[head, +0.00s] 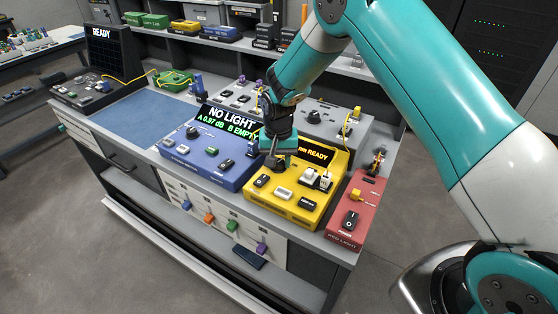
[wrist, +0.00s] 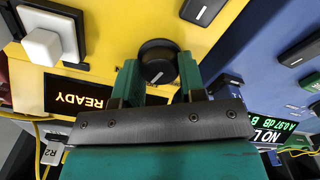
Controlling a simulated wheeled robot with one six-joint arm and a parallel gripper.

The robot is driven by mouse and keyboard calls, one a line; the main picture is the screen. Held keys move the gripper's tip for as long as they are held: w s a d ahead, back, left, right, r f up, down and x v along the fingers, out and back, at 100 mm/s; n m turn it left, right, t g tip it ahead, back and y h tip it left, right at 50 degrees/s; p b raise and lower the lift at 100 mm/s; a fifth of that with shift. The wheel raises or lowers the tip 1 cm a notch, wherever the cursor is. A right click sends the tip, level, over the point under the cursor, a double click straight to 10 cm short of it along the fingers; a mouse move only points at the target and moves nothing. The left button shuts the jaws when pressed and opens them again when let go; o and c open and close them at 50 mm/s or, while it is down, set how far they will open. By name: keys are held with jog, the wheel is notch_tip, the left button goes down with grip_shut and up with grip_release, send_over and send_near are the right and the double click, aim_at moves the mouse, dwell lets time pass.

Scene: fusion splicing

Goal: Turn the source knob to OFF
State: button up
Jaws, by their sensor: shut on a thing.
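The yellow unit (head: 283,209) stands on the bench with a lit display (head: 313,155) that ends in "READY". Its round black knob (wrist: 157,52) shows in the wrist view with a short white pointer mark on its face. My gripper (wrist: 158,66) has its two green fingers on either side of this knob and is shut on it. In the head view my gripper (head: 275,157) comes down on the back left part of the yellow unit and mostly hides the knob. I cannot read any labels around the knob.
A blue unit (head: 203,171) reading "NO LIGHT" stands close on the left. A red unit (head: 345,225) stands on the right. A grey unit (head: 350,129) is behind. White square pieces (head: 318,178) stick up on the yellow unit. A blue mat (head: 135,118) is clear.

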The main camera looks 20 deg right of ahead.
aim_at(279, 162)
jog(key=n, duration=0.6)
jog(key=shift+w+n+b, duration=0.1)
jog(key=shift+n+b, duration=0.2)
jog(key=shift+b, duration=0.05)
jog(key=n, duration=0.5)
jog(key=shift+r, duration=0.1)
jog(key=o, duration=0.9)
notch_tip(279, 162, up, 17)
jog(key=shift+r+b, duration=0.2)
jog(key=shift+b, duration=0.85)
jog(key=s+a+r+y, duration=0.1)
jog(key=s+r, duration=0.1)
jog(key=s, duration=0.8)
jog(key=s+a+r+y, duration=0.1)
jog(key=s+a+r, duration=0.1)
jog(key=s, duration=0.9)
jog(key=s+a+r+y, duration=0.1)
jog(key=s+r+y, duration=0.1)
jog(key=s, duration=0.8)
jog(key=shift+s+a+m, duration=0.2)
jog(key=shift+s+m, duration=0.15)
jog(key=shift+m, duration=0.05)
